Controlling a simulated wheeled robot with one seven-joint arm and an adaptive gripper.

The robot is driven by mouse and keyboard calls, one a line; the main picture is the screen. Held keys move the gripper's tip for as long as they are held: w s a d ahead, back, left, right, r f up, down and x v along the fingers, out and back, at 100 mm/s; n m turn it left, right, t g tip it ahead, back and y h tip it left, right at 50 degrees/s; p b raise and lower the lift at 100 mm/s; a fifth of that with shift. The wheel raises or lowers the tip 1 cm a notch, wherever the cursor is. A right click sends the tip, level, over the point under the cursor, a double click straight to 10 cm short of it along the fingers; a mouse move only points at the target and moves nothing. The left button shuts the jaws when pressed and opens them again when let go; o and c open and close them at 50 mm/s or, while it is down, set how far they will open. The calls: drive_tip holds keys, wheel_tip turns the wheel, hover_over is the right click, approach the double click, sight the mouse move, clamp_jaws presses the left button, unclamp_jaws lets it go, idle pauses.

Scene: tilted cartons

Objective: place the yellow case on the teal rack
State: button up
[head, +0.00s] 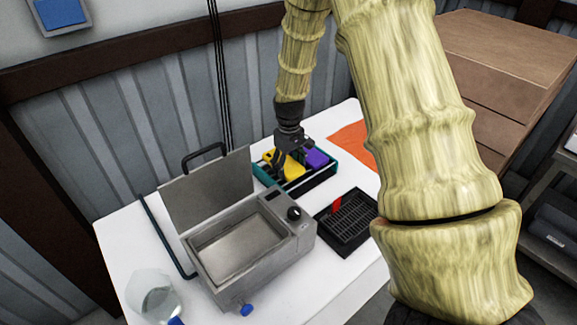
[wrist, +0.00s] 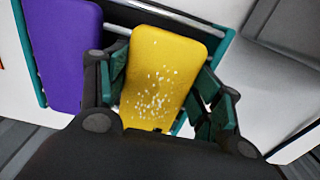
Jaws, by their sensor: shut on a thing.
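The yellow case (head: 292,170) is at the teal rack (head: 262,173) on the white table in the head view. In the wrist view the yellow case (wrist: 163,75), speckled with white dots, sits between the two fingers of my gripper (wrist: 163,100). My gripper (head: 286,158) is shut on it. A teal rail of the rack (wrist: 222,48) runs behind the case. Whether the case rests on the rack or is held just above it, I cannot tell. A purple case (head: 316,158) stands in the rack beside it, left of the yellow case in the wrist view (wrist: 68,60).
An open metal bath (head: 240,245) with a raised lid stands front left of the rack. A black grated tray (head: 350,222) with a red piece lies to the right. An orange sheet (head: 354,142) lies behind. A clear flask (head: 155,294) stands at the front left.

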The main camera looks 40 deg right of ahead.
sight(289, 166)
drive_tip(key=shift+s+f, duration=0.1)
drive_tip(key=shift+f, duration=0.5)
drive_tip(key=shift+f, duration=0.15)
drive_tip(key=o, duration=0.9)
drive_tip(key=shift+o, duration=0.2)
wheel_tip(289, 166, up, 12)
drive_tip(key=b, duration=0.3)
drive_tip(key=shift+b, duration=0.3)
